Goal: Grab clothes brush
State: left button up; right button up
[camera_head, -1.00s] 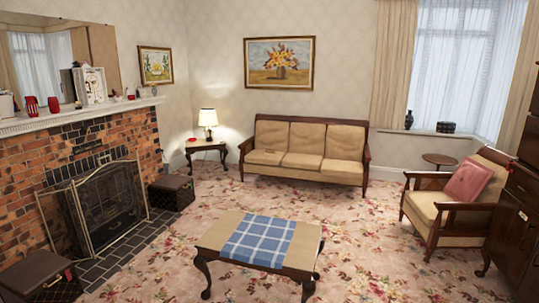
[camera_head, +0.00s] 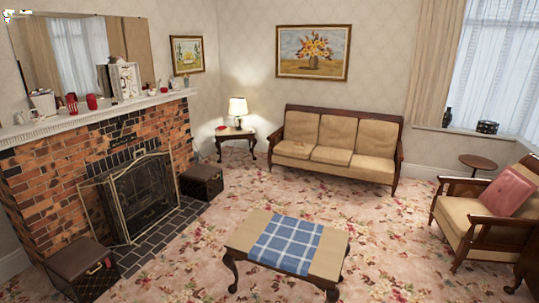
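I cannot make out a clothes brush with certainty. A small brownish item (camera_head: 300,144) lies on the left seat cushion of the tan sofa (camera_head: 336,152) at the back wall. It is too small to tell what it is. Neither of my grippers shows in the head view.
A coffee table (camera_head: 327,262) with a blue checked cloth (camera_head: 287,243) stands in the front middle. A brick fireplace (camera_head: 40,185) with dark boxes (camera_head: 202,182) is left. An armchair (camera_head: 455,212) is right, and a lamp table (camera_head: 247,134) back left. Flowered carpet (camera_head: 385,235) lies open between them.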

aim_at(296, 146)
jog(key=i+j+u, duration=0.15)
jog(key=i+u, duration=0.2)
jog(key=i, duration=0.9)
jog(key=i+l+u, duration=0.3)
jog(key=i, duration=0.95)
jog(key=i+z, duration=0.2)
jog(key=i, duration=0.35)
jog(key=i+z, duration=0.2)
jog(key=i, duration=0.3)
jog(key=i+j+z, duration=0.2)
jog(key=i, duration=0.35)
jog(key=i+j+z, duration=0.2)
jog(key=i, duration=0.3)
jog(key=i+j+z, duration=0.25)
jog(key=i, duration=0.25)
jog(key=i+z, duration=0.45)
jog(key=i, duration=1.7)
jog(key=i+u, duration=0.15)
jog(key=i, duration=2)
jog(key=i+u, duration=0.2)
jog(key=i, duration=0.45)
jog(key=i+l+u, duration=0.2)
jog(key=i, duration=0.45)
